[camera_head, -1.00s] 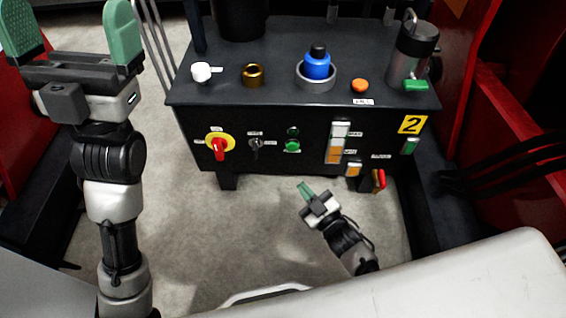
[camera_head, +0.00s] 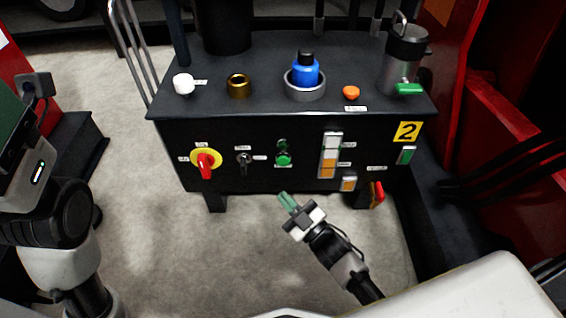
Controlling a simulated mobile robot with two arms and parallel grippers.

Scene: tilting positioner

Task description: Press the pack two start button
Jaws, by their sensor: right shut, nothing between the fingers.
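A round green button (camera_head: 283,159) sits mid-front, just below a darker green lamp (camera_head: 282,144); a small label under the button is too small to read. My right gripper (camera_head: 286,201) has green fingers, shut and empty. Its tips are below the green button and appear apart from the panel.
Left of the button are a red-and-yellow rotary switch (camera_head: 206,162) and a black selector (camera_head: 243,159). Grey floor is open before the unit.

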